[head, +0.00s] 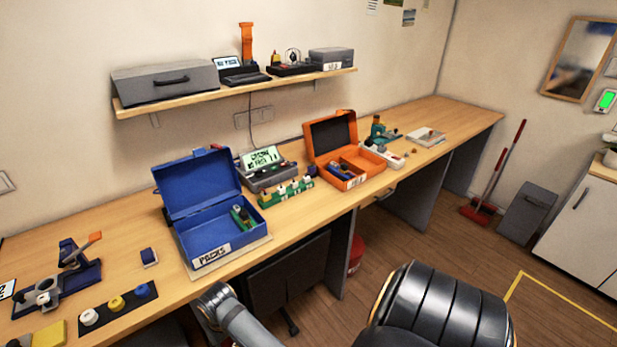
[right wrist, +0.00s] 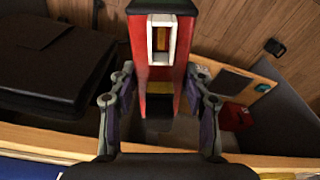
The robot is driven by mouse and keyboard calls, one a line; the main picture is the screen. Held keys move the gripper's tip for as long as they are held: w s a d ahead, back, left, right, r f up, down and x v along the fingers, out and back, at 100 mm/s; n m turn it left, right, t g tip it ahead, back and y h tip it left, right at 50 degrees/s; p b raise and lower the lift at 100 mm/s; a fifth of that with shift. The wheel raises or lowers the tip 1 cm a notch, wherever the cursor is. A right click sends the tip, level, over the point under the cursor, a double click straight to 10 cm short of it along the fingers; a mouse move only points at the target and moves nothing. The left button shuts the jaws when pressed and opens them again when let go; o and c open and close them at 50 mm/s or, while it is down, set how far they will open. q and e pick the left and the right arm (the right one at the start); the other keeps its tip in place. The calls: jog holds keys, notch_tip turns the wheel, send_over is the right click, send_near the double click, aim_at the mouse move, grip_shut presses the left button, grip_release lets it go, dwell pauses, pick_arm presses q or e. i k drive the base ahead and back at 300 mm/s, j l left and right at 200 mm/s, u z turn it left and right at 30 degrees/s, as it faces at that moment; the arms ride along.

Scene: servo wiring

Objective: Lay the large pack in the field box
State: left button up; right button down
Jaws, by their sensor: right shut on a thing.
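In the right wrist view my right gripper (right wrist: 160,103) is shut on a red pack (right wrist: 178,85) with a dark end and a pale-framed slot, likely the large pack. The head view does not show this gripper or the pack. An open orange box (head: 374,173) stands on the bench with its lid up and small parts inside. Its label is too small to read, so I cannot confirm it is the field box. An open blue box (head: 222,254) labelled PACKS stands to its left, with a green item inside. My left gripper is not in view.
Between the boxes are a grey device with a lit display (head: 262,158) and a green rack (head: 286,193). A white power strip (head: 396,160) lies right of the orange box. A wall shelf (head: 240,90) hangs above.

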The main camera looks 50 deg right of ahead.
aim_at(361, 167)
jog(key=k+l+u, duration=0.1)
jog(key=l+u, duration=0.3)
jog(key=l, duration=0.15)
jog(key=k+l+u, duration=0.2)
jog(key=l+u, duration=0.25)
jog(key=k+l+u, duration=0.25)
jog(key=l+u, duration=0.15)
jog(key=k+l+u, duration=0.65)
jog(key=u, duration=0.2)
jog(key=k+l+u, duration=0.1)
jog(key=k+u, duration=0.3)
jog(key=k+l, duration=0.15)
jog(key=k, duration=0.75)
jog(key=k+l, duration=0.1)
jog(key=k, duration=0.8)
jog(key=k+l+z, duration=0.1)
jog(key=k+z, duration=0.25)
jog(key=k+l+z, duration=0.35)
jog(key=k, duration=0.15)
jog(key=k+l+z, duration=0.25)
jog(key=k+z, duration=0.15)
